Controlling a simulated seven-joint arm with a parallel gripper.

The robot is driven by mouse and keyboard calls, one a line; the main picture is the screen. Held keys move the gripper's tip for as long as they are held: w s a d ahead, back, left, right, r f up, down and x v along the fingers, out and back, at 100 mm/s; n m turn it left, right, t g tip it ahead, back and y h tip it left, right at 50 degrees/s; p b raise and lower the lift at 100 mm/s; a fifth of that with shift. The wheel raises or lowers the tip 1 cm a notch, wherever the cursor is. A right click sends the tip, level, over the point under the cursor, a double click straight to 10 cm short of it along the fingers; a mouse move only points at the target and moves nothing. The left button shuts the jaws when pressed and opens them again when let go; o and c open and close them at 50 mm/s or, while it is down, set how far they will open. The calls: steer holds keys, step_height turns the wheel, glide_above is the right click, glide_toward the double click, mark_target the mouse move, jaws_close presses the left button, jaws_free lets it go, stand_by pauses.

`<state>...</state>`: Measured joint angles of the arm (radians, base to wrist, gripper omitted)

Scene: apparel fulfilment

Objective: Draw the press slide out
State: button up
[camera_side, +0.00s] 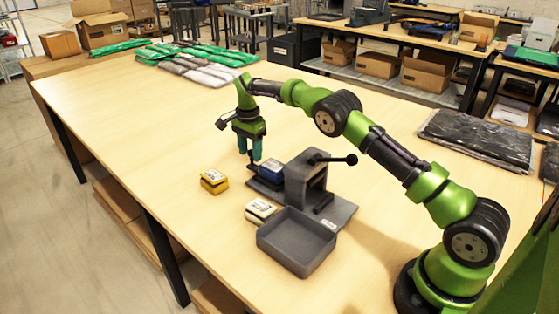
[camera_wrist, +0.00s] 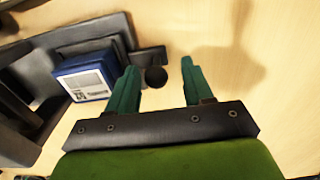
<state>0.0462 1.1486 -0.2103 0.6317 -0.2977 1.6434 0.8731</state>
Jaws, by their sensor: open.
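The grey press (camera_side: 306,178) stands on its base plate on the table. Its dark slide (camera_side: 263,189) sticks out on the left side and carries a blue block with a white label (camera_side: 271,169). In the wrist view the blue block (camera_wrist: 85,78) lies left of my fingers, and a black round knob (camera_wrist: 155,77) sits at the end of the slide's dark tab (camera_wrist: 148,56). My gripper (camera_side: 249,157) is open above the slide's outer end. In the wrist view my gripper (camera_wrist: 158,64) has the knob between its fingers, nearer the left one; contact cannot be told.
A yellow block (camera_side: 214,182) lies left of the press. A cream block (camera_side: 260,211) and a grey open tray (camera_side: 296,243) are in front. The press lever's black ball (camera_side: 351,160) points right. The table left of the slide is mostly clear; bagged garments (camera_side: 195,66) lie far back.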

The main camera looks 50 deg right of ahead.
steer(key=shift+r, duration=3.4)
steer(key=shift+w+d, duration=0.1)
steer(key=shift+s+d+f+n, duration=0.2)
steer(key=shift+d+f+n, duration=0.1)
steer(key=shift+f+n, duration=0.3)
steer(key=shift+s+d+f+n, duration=0.15)
steer(key=shift+d+f+n, duration=0.1)
steer(key=shift+f+n, duration=0.35)
steer(key=s+a+r+n+t+y, duration=0.1)
steer(key=s+a+r+n, duration=0.15)
steer(key=s+r, duration=0.4)
steer(key=s+a+r+n+t, duration=0.2)
steer(key=s+r+n, duration=0.25)
steer(key=s, duration=0.35)
steer(key=s+a+r+n+t, duration=0.2)
steer(key=s+a, duration=0.1)
steer(key=s, duration=0.7)
steer(key=s+a+r+n+t+y, duration=0.1)
steer(key=s+a+n+t, duration=0.1)
steer(key=s, duration=0.9)
steer(key=shift+s+a+r, duration=0.15)
steer(key=shift+a+r, duration=0.2)
steer(key=shift+a, duration=0.55)
